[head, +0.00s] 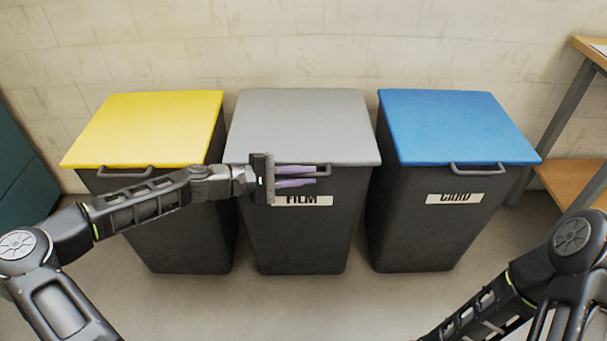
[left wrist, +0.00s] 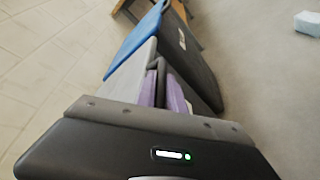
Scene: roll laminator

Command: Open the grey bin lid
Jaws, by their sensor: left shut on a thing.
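The grey bin lid (head: 305,120) lies flat and closed on the middle dark bin (head: 300,235), which has a FILM label (head: 318,201). A dark handle (head: 326,167) sits at the lid's front edge, mostly covered by my fingers. My left gripper (head: 312,175) has its purple fingers above and below the handle and is shut on it. In the left wrist view the fingers (left wrist: 164,88) point along the bin front, beside the grey lid (left wrist: 130,77). My right gripper is out of view; only part of its arm shows at lower right.
A bin with a yellow lid (head: 150,125) stands on the left and one with a blue lid (head: 452,125) and CARD label on the right, both closed. A wooden-shelved table (head: 572,180) stands at far right. The floor in front (head: 300,300) is clear.

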